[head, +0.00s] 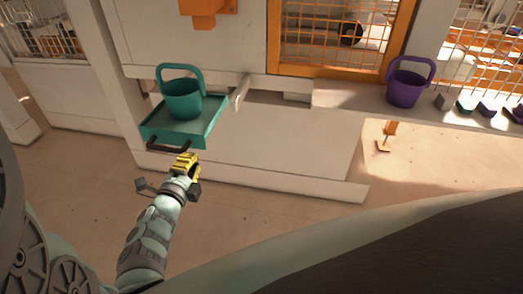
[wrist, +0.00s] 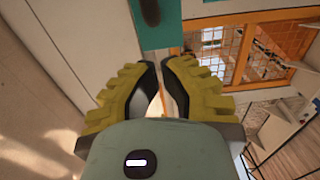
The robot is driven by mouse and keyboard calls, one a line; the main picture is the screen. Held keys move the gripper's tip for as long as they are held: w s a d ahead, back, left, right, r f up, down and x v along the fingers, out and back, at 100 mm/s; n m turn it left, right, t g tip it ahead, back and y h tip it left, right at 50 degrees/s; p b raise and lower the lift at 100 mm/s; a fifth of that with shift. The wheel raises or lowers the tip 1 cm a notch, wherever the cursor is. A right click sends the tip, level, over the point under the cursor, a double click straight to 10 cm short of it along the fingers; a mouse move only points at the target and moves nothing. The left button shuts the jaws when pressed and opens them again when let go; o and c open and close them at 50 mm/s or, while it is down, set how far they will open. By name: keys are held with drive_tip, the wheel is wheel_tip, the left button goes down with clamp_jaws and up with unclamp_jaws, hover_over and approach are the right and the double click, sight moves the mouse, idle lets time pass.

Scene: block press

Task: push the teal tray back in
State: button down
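The teal tray (head: 213,122) juts out of the pale machine front at the left of the head view. A teal bucket (head: 182,103) with a raised handle stands upright in it. A dark handle (head: 168,147) is on the tray's front. My gripper (head: 184,160) with yellow fingers is just in front of and below the tray front, near the handle's right end; contact does not show. In the wrist view, the tray (wrist: 172,38) and its dark handle (wrist: 150,12) lie beyond the fingertips. The fingertips (wrist: 158,66) come nearly together, with nothing held between them.
A ledge (head: 350,98) runs right of the tray, with a purple bucket (head: 407,86) and several small blocks (head: 487,108) on it. An orange-framed mesh window (head: 335,35) is above. A low pale rail (head: 300,186) runs along the floor. The floor in front is clear.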

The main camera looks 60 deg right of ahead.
sight(203, 145)
drive_tip(key=shift+b+x, duration=0.5)
drive_tip(key=shift+x, duration=2.6)
drive_tip(key=shift+f, duration=0.1)
drive_tip(key=shift+w+d+f+b, duration=0.1)
drive_tip(key=shift+w+d+b, duration=0.1)
drive_tip(key=shift+d+b, duration=0.45)
drive_tip(key=b+x, duration=1.9)
drive_tip(key=b, duration=0.4)
drive_tip(key=shift+d, duration=0.2)
drive_tip(key=shift+w+f, duration=0.1)
drive_tip(key=shift+w, duration=0.05)
